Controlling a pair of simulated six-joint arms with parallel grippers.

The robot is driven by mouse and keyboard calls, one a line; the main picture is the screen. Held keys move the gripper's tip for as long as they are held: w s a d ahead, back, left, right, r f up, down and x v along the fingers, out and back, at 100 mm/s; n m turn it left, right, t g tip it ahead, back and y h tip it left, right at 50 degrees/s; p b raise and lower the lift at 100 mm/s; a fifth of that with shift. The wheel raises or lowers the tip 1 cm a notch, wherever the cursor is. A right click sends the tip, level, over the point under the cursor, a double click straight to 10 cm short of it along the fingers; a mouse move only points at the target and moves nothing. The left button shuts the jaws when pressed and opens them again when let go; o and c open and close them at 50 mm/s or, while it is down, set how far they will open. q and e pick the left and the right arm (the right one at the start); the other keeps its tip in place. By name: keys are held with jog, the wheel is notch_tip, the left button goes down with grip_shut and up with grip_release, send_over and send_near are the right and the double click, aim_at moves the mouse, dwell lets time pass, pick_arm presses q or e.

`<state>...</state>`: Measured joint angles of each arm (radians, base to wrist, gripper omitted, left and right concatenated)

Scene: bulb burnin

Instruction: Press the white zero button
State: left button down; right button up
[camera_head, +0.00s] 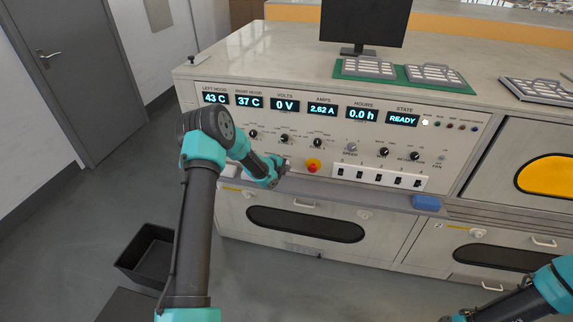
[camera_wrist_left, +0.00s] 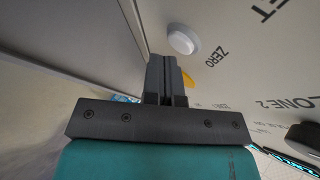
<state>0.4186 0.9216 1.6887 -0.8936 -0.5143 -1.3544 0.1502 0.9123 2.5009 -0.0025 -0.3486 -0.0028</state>
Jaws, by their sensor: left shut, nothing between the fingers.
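The white zero button (camera_wrist_left: 183,40) is a round knob on the panel beside the "ZERO" label in the left wrist view. My left gripper (camera_head: 282,163) is at the lower left of the control panel (camera_head: 330,132) in the head view. Its fingers are shut and empty. In the left wrist view the fingertips (camera_wrist_left: 165,60) are close to the button, just below and left of it. I cannot tell whether they touch it. In the head view the gripper largely hides that spot. My right arm shows at the lower right; its fingers are out of view.
A red stop button (camera_head: 313,166) on a yellow base is just right of my left gripper. A row of switches (camera_head: 380,177) and several dark knobs are further right. A blue block (camera_head: 426,203) rests on the ledge. The displays read 0 V and READY.

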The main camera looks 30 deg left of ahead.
pick_arm(q)
jog(key=shift+s+d, duration=0.1)
jog(key=shift+s, duration=0.25)
jog(key=s, duration=0.2)
jog(key=s+d, duration=0.1)
jog(key=s, duration=0.1)
jog(key=shift+s+d, duration=0.2)
jog(key=shift+s, duration=0.2)
dwell(0.8)
jog(key=s+d+f+n+g, duration=0.3)
jog(key=s+d+f+n, duration=0.1)
jog(key=s+d+n, duration=0.3)
jog(key=s+d+f+n+g, duration=0.2)
jog(key=s+d+f+n, duration=0.3)
jog(key=s+d, duration=0.3)
jog(key=s+d+n+g, duration=0.2)
jog(key=s+n, duration=0.3)
jog(key=s, duration=0.4)
jog(key=s+d+n+g, duration=0.3)
jog(key=s+d+n, duration=0.1)
jog(key=s, duration=0.6)
jog(key=shift+s+f+n, duration=0.15)
jog(key=shift+s+n, duration=0.15)
jog(key=shift+n, duration=0.2)
